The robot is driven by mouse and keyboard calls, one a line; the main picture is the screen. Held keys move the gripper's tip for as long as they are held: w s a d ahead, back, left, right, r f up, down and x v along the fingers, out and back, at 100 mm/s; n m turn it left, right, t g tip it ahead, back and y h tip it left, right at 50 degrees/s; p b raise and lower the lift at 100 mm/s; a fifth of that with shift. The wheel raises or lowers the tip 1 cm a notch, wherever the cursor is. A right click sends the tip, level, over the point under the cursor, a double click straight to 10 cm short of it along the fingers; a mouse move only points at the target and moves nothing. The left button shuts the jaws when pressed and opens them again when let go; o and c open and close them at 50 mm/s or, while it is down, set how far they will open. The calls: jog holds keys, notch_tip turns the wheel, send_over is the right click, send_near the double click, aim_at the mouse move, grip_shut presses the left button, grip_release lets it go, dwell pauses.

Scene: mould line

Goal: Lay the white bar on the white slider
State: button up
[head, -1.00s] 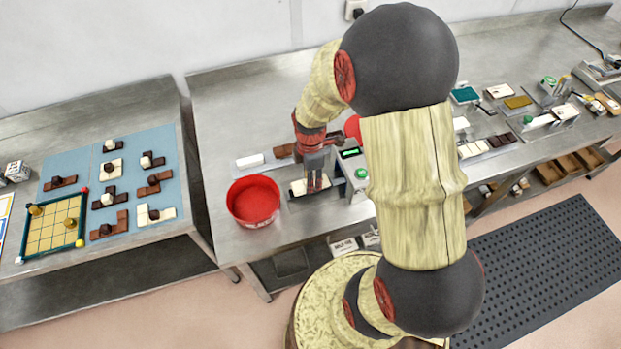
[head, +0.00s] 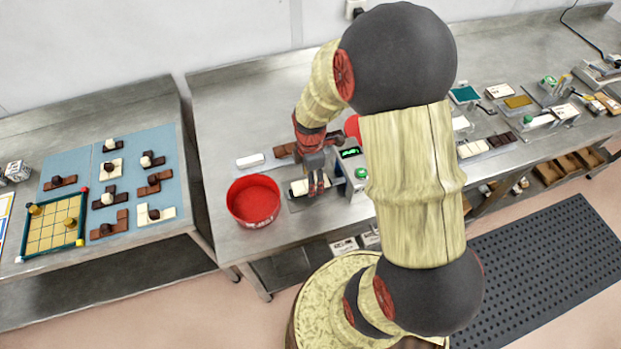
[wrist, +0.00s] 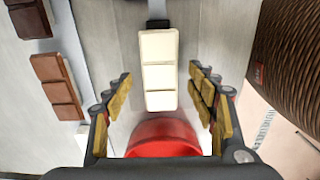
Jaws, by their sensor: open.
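The white bar (head: 299,187), with three segments, lies on a dark grey plate (head: 297,205) on the steel table, right of the red tub. It also shows in the wrist view (wrist: 159,70), lengthwise between and ahead of my fingers. My gripper (head: 318,187) is above the bar's right part in the head view; in the wrist view (wrist: 160,105) its fingers are spread on either side and nothing is held. A small white block (head: 250,160) on a pale strip, behind the tub, may be the white slider; I cannot tell for certain.
A red tub (head: 253,201) stands close left of the plate. Brown bars (wrist: 57,85) lie behind the white bar. Bare table lies further back left.

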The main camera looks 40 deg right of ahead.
notch_tip(320, 180, up, 12)
dwell(0.7)
jog(key=s+a+r+m+t+b, duration=0.5)
jog(key=s+a+r+m, duration=0.7)
jog(key=m, duration=0.2)
jog(key=shift+r+m+t+b, duration=0.2)
jog(key=shift+m+t+b, duration=0.1)
jog(key=shift+m+b, duration=0.1)
